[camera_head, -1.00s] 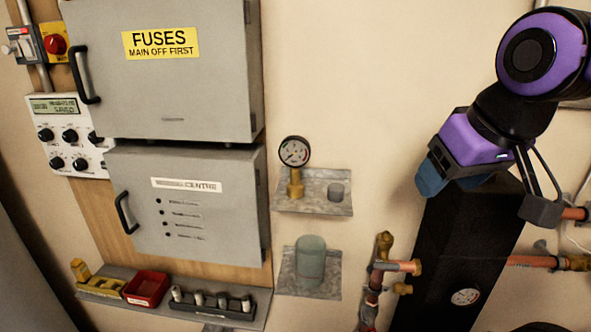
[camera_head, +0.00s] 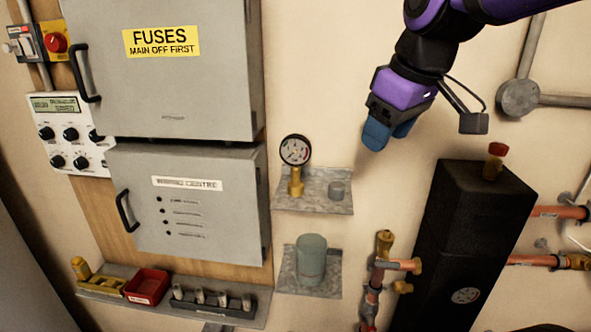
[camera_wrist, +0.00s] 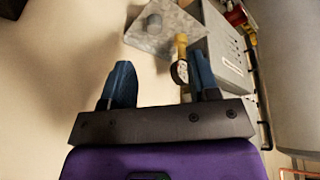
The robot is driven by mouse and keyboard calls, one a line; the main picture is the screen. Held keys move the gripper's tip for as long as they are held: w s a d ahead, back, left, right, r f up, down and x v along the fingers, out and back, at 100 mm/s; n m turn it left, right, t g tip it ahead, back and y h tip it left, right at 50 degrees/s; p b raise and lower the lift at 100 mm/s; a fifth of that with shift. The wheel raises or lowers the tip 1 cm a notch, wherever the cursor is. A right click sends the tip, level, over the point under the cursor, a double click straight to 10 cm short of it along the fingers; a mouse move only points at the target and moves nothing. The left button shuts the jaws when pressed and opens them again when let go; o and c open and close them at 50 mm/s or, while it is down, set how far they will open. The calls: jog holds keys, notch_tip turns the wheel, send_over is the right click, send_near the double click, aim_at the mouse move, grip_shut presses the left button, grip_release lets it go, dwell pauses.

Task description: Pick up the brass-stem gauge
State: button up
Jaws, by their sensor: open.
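The brass-stem gauge (camera_head: 296,163) stands upright on a small grey metal shelf (camera_head: 318,204), its round white dial above a brass stem. My gripper (camera_head: 377,140) is to the right of the gauge and apart from it, blue fingers pointing down and left. In the wrist view my gripper (camera_wrist: 158,80) is open with nothing between the fingers. The gauge (camera_wrist: 181,55) shows there beyond the right finger, which partly covers its dial.
Grey fuse boxes (camera_head: 190,205) stand to the left. A grey-green jar (camera_head: 311,258) sits on a lower shelf. A tall black block (camera_head: 468,240) and copper pipes (camera_head: 398,265) are at lower right. The wall between gauge and gripper is clear.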

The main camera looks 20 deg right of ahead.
jog(key=w+a+r+n+g+y, duration=0.1)
jog(key=w+a+n+y, duration=0.2)
jog(key=w, duration=0.5)
jog(key=w+a+n+g+y, duration=0.1)
jog(key=w+a+n, duration=0.2)
jog(key=w+n, duration=0.35)
jog(key=m, duration=0.1)
send_near(286, 161)
jog(key=shift+w+a+f, duration=0.25)
jog(key=shift+w+f, duration=0.75)
jog(key=shift+w, duration=0.05)
jog(key=shift+s+x, duration=0.2)
jog(key=shift+x, duration=1.15)
jog(key=shift+s+x, duration=0.2)
jog(key=shift+x, duration=1.15)
grip_shut()
